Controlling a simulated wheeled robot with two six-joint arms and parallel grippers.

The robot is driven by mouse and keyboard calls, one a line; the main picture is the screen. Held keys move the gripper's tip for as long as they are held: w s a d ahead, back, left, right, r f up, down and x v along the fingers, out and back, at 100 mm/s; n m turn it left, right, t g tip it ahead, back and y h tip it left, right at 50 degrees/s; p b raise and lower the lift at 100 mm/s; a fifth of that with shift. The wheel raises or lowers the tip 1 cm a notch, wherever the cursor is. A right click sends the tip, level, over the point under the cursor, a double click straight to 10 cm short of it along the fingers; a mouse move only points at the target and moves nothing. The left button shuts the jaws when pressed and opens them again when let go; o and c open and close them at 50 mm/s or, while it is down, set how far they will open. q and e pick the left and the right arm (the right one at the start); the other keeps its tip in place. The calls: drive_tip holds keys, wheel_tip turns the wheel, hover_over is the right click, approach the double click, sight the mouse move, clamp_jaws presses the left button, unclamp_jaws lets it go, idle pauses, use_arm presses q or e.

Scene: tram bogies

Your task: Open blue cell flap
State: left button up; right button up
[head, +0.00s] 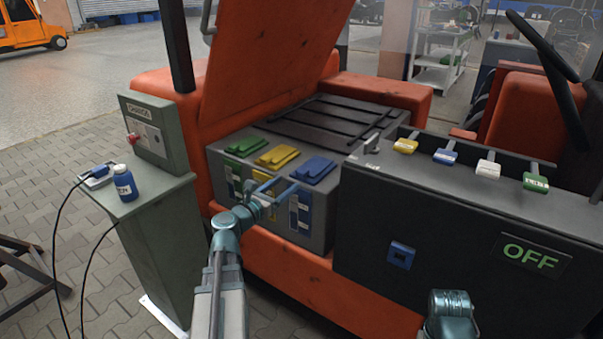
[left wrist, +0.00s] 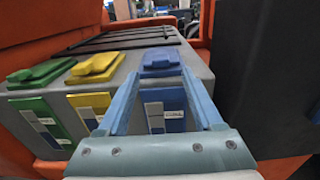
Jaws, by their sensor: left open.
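The blue cell flap (head: 314,169) lies flat on the top front edge of the grey battery box (head: 215,165), right of the green and yellow flaps. In the left wrist view the blue flap (left wrist: 160,59) sits straight ahead, just beyond the fingertips. Below it is a blue front panel with a white label (left wrist: 165,108), seen between the fingers. My left gripper (head: 284,186) is open and empty, in front of the box and slightly below the flap, apparently apart from it. It also shows in the left wrist view (left wrist: 161,76).
The green flap (head: 247,146) and yellow flap (head: 277,156) lie flat beside the blue one. A raised orange cover (head: 270,70) stands behind. A dark panel (head: 440,240) with an OFF sign (head: 531,256) borders the right. A green cabinet (head: 155,250) with a blue bottle (head: 125,184) stands left.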

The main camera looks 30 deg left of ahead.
sight(299, 173)
use_arm(q)
drive_tip(key=w, duration=0.9)
drive_tip(key=shift+d, duration=0.35)
clamp_jaws()
idle(0.9)
